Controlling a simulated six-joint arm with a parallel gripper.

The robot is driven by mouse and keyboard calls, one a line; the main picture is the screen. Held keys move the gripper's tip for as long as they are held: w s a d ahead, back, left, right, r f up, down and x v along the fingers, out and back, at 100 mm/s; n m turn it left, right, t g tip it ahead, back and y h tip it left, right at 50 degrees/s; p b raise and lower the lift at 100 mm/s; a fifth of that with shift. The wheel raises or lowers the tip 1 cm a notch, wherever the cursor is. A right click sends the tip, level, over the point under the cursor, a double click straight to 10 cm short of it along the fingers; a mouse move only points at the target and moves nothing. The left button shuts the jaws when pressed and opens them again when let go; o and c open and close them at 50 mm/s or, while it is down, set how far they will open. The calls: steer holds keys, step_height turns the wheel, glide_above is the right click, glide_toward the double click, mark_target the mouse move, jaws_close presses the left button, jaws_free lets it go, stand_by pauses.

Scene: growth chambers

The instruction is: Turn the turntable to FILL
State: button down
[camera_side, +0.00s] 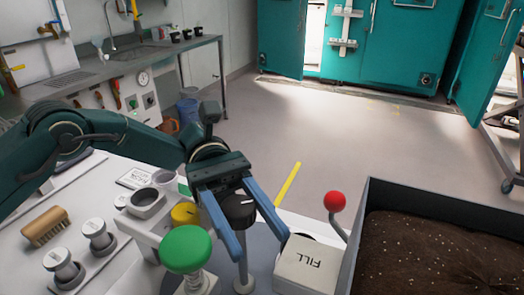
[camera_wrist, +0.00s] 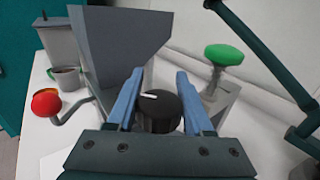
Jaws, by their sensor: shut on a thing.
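My gripper (camera_side: 260,246) reaches over the bench with its two blue fingers on either side of a black round knob (camera_side: 238,208). It is shut on this knob, which has a white pointer line on top. The knob also shows between the fingers in the wrist view (camera_wrist: 158,112). It stands on a pale post. A white block lettered FILL (camera_side: 312,264) sits to the right of the fingers, its lettering upside down in the side view. A grey-blue surface lies under the post, and I cannot tell whether it is the turntable.
A green mushroom-shaped knob (camera_side: 186,249) stands close left of the fingers, with a yellow knob (camera_side: 185,213) behind it. A red ball lever (camera_side: 334,202) rises at the right beside a grey-walled bin (camera_side: 440,205) of soil. A brush (camera_side: 46,226) lies at the left.

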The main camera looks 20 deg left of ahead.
steer(key=shift+s+m+g+y, duration=0.15)
steer(key=shift+m+g+y, duration=0.15)
steer(key=shift+g, duration=0.1)
steer(key=shift+c, duration=1.5)
jaws_free()
steer(key=shift+t, duration=0.4)
